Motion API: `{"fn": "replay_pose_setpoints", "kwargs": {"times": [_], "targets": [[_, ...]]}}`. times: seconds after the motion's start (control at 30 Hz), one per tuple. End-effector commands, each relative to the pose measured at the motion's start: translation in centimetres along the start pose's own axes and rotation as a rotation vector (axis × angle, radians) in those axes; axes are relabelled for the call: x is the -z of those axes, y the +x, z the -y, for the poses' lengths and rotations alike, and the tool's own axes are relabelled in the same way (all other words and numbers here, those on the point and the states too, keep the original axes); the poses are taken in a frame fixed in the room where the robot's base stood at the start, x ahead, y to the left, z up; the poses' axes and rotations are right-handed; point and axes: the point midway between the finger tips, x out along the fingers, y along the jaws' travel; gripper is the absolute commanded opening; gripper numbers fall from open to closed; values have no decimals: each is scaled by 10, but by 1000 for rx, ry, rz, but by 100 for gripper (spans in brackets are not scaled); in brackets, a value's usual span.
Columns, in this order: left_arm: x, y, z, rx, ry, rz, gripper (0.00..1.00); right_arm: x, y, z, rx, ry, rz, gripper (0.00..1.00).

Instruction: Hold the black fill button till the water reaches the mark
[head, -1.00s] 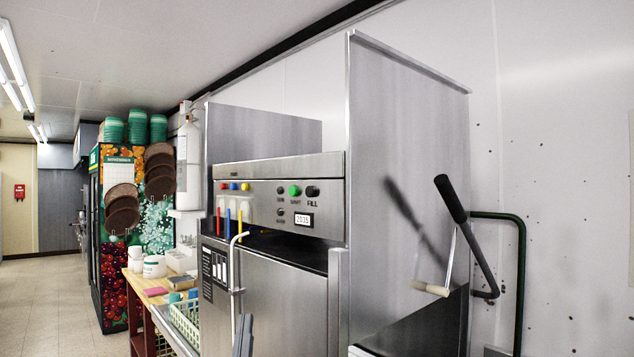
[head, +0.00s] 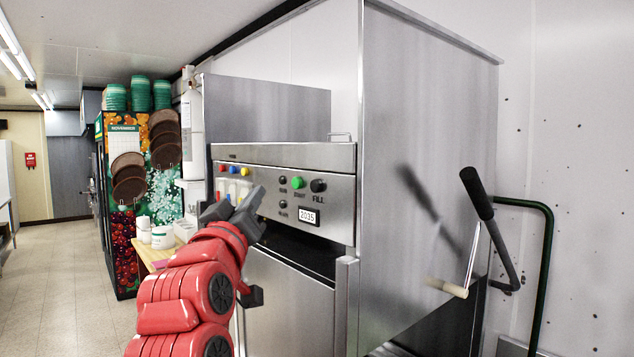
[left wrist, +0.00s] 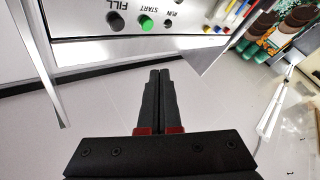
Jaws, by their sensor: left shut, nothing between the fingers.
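The black fill button (head: 318,186) is the round knob above the FILL label, at the right end of the steel machine's control panel (head: 340,210). It shows upside down in the left wrist view (left wrist: 109,19). My left gripper (head: 256,192) is in front of the panel, left of the fill button and apart from it in the picture. In the left wrist view its dark fingers (left wrist: 160,75) are shut together with nothing between them. I cannot make out any water or level mark. My right gripper is not in view.
A green START button (head: 298,182) and small black buttons sit left of the fill button. A display (head: 309,216) reads 2035. A tall steel side panel (head: 425,150) and a black-handled lever (head: 477,194) stand to the right. A wooden table with white tubs (head: 162,237) is behind my arm.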

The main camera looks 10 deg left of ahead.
Motion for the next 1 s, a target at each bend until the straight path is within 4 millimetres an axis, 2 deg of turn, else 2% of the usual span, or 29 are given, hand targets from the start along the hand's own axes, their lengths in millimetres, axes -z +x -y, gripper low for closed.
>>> {"fn": "replay_pose_setpoints", "kwargs": {"times": [0.37,0.8,1.0], "targets": [[-3,4,-2,0,1,-1,0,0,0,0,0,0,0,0],[-33,44,-31,1,3,4,0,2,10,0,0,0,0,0],[-42,57,-41,0,2,-2,0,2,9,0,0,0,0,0]]}}
